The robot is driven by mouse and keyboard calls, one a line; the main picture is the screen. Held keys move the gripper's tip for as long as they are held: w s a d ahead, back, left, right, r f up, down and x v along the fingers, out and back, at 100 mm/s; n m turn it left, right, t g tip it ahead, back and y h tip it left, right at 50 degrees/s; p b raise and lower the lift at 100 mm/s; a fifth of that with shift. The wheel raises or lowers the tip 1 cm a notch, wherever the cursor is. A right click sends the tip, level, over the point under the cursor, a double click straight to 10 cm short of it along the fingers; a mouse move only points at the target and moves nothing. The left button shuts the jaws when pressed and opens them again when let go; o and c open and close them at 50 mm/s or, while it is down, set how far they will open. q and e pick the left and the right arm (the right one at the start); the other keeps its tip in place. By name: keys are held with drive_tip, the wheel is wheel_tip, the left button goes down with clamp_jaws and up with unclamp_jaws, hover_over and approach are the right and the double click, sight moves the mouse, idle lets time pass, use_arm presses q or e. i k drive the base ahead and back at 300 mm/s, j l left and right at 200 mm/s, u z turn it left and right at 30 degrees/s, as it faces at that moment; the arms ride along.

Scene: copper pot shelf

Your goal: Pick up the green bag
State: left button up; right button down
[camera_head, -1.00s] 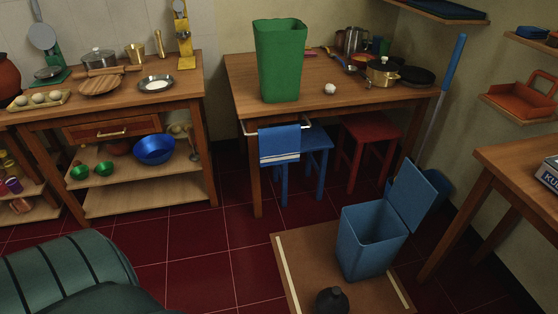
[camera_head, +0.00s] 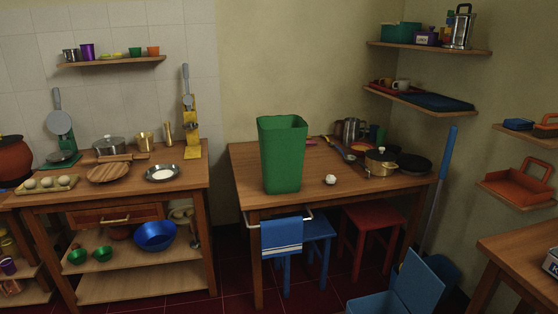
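The green bag (camera_head: 282,155) is a tall, open-topped, bin-like shape with slightly tapering sides. It stands upright near the front left of the wooden table (camera_head: 241,181) in the middle of the view. Nothing touches it. Its inside is mostly hidden. Neither of my grippers shows in the head view.
On the same table are a small white lump (camera_head: 330,180), a brass pot (camera_head: 381,162) and a dark pan (camera_head: 413,163). A blue towel (camera_head: 282,238) hangs at the front edge. A blue stool (camera_head: 318,232) and red stool (camera_head: 371,226) stand underneath. A blue lidded bin (camera_head: 380,303) stands in front.

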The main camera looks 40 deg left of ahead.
sight(281, 138)
drive_tip(key=i+j+u, duration=0.1)
drive_tip(key=i+j, duration=0.2)
drive_tip(key=j, duration=0.4)
drive_tip(key=i+j+u, duration=0.15)
drive_tip(key=i+j, duration=0.2)
drive_tip(key=j, duration=0.3)
drive_tip(key=i+j+u, duration=0.1)
drive_tip(key=i+j, duration=0.25)
drive_tip(key=j, duration=0.3)
drive_tip(key=i+j+u, duration=0.15)
drive_tip(key=i+j, duration=0.25)
drive_tip(key=j, duration=0.2)
drive_tip(key=i+j+u, duration=0.1)
drive_tip(key=i+j, duration=0.3)
drive_tip(key=j, duration=0.2)
